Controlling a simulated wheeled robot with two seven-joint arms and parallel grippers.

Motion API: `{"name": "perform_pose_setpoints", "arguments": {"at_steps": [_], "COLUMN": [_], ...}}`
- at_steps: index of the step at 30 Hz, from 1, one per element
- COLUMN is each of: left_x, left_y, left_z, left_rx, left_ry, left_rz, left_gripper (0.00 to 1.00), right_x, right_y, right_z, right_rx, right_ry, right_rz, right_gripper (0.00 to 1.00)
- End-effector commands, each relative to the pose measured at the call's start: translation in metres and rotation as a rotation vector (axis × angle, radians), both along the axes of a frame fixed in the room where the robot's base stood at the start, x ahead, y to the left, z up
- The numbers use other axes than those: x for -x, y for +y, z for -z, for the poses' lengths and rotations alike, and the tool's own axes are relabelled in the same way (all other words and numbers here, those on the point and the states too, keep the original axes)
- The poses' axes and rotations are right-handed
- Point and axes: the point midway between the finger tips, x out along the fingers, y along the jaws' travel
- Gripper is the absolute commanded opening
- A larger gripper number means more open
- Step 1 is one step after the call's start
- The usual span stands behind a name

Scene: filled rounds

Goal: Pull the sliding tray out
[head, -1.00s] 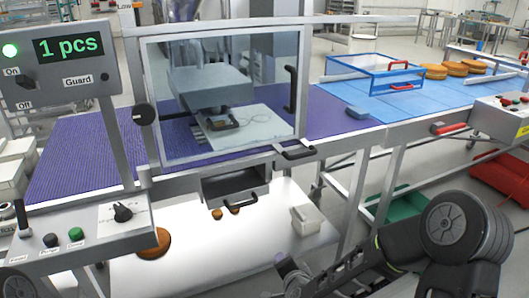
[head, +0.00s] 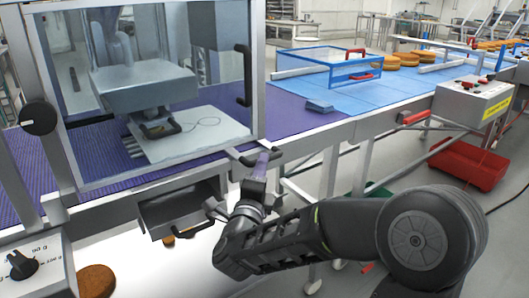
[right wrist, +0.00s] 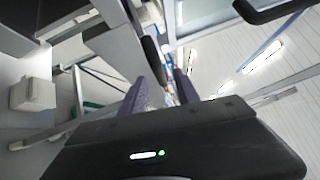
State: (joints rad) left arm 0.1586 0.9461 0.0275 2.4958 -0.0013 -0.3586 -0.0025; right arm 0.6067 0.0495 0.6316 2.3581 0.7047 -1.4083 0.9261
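A short black handle (head: 258,155) sits on the front rail below the guard's right corner; I take it for the sliding tray's handle, and the tray itself I cannot make out. My right gripper (head: 240,184) is open, its purple fingers apart, with one fingertip close to this handle in the head view. In the right wrist view the two fingers (right wrist: 162,92) are spread, and a dark bar (right wrist: 153,58) shows just beyond them. I cannot tell whether they touch it. My left gripper is out of view.
A grey metal drawer (head: 178,208) with a black handle hangs under the rail, left of my right gripper. The clear guard (head: 215,75) with its tall handle stands above. A round brown piece (head: 97,281) lies lower left. A blue-framed cover (head: 322,67) stands on the belt.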

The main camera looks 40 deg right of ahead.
Motion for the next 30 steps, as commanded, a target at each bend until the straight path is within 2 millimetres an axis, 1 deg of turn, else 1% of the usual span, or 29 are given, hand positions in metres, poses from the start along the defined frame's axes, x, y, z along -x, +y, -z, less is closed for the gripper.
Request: {"name": "perform_pose_setpoints", "arguments": {"at_steps": [4, 8, 13, 18, 28, 30], "left_x": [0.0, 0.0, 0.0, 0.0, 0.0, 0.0], "left_y": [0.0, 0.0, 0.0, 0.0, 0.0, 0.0], "left_z": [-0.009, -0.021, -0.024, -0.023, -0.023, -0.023], "left_rx": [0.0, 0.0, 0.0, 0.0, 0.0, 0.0], "left_ry": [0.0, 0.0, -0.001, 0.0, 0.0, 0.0], "left_rz": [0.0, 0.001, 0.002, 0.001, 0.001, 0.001], "left_gripper": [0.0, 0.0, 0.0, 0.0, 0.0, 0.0], "right_x": [-0.007, -0.018, -0.036, -0.049, -0.053, -0.053], "right_y": [-0.007, -0.02, -0.04, -0.053, -0.056, -0.056], "right_z": [-0.003, -0.006, -0.008, -0.009, -0.01, -0.01], "right_rx": [-0.002, -0.003, -0.003, -0.002, 0.0, -0.001], "right_ry": [0.003, 0.004, 0.001, 0.001, 0.001, 0.001], "right_rz": [0.001, 0.002, 0.003, 0.001, -0.001, -0.001], "right_gripper": [0.38, 0.38, 0.38, 0.38, 0.38, 0.33]}}
